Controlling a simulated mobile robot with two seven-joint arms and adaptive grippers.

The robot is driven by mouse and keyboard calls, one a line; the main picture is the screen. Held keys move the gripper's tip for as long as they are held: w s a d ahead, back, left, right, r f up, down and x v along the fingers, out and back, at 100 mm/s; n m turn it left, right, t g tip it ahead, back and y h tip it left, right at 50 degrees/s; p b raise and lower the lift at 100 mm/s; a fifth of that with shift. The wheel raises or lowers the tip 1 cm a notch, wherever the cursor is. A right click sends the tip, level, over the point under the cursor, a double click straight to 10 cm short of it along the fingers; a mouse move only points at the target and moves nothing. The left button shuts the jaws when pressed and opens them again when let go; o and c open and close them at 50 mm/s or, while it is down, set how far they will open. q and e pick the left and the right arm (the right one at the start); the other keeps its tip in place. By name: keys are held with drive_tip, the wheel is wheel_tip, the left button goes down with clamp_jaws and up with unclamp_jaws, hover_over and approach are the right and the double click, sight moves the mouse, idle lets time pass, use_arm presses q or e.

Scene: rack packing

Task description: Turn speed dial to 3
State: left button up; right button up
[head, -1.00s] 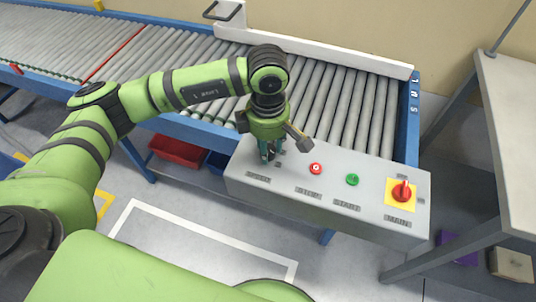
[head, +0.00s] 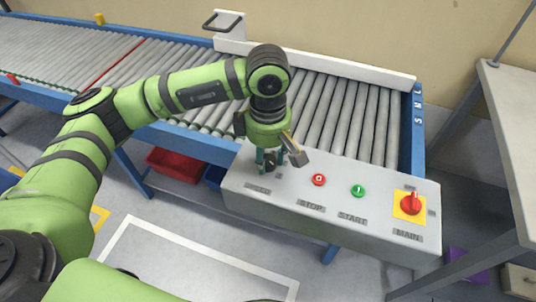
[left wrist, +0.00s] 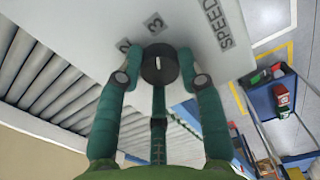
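The speed dial (left wrist: 152,72) is a round black knob with a short white mark, on the grey control box beside the SPEED label (left wrist: 216,22). Small number plates stand around it, one above it (left wrist: 154,24) and one to its upper left (left wrist: 123,45); the mark's exact setting is hard to tell. My left gripper (left wrist: 160,60) points down at the dial with a green finger on each side, and the tips appear to touch it. In the head view the left gripper (head: 269,164) stands over the box's left end, partly hiding the dial. My right gripper is not in view.
On the same box (head: 330,222) are a red STOP button (head: 318,179), a green START button (head: 358,190) and a red MAIN switch on a yellow plate (head: 411,203). The roller conveyor (head: 340,115) runs behind. A grey table (head: 505,130) stands at the right.

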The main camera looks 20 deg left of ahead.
sight(268, 160)
use_arm(q)
drive_tip(key=o, duration=0.4)
wheel_tip(268, 160, up, 12)
idle(0.5)
idle(0.3)
